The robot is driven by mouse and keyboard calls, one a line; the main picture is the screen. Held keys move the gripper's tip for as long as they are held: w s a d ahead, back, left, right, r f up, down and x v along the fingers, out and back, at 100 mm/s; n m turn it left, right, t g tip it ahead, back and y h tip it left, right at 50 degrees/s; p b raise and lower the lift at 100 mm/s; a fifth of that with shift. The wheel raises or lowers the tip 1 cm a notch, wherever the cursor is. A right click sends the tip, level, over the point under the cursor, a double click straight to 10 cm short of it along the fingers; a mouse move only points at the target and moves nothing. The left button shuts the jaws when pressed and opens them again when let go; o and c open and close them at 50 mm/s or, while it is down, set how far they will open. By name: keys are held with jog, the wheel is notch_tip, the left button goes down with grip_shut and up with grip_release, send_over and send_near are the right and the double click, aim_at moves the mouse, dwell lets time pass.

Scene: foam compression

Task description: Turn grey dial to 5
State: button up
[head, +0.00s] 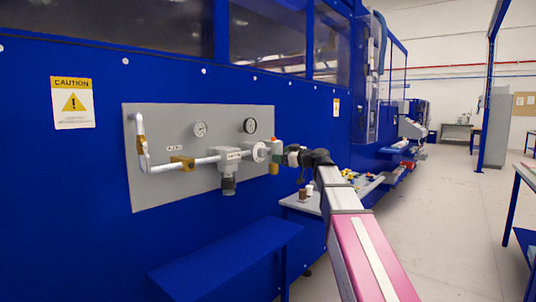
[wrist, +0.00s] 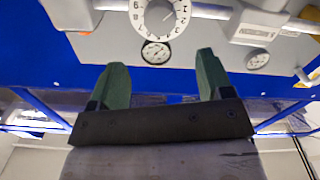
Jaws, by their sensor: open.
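The grey dial (wrist: 160,16) is a round knob with a white numbered ring, at the top edge of the wrist view and partly cut off. Its exact setting is too small to read surely. In the head view the dial (head: 260,152) sits on the pipe run at the right end of the grey panel. My gripper (head: 273,152) is just right of it in the head view. In the wrist view my gripper (wrist: 161,60) is open and empty. Its two green fingers are spread below the dial and do not appear to touch it.
The grey panel (head: 165,119) carries two gauges, one left (head: 200,129) and one right (head: 250,126), white pipe (head: 163,169) and a grey valve body (head: 228,170). A blue ledge (head: 225,259) juts out below. Clear floor (head: 450,220) lies to the right.

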aim_at(264, 152)
jog(key=x, duration=0.9)
jog(key=c, duration=0.9)
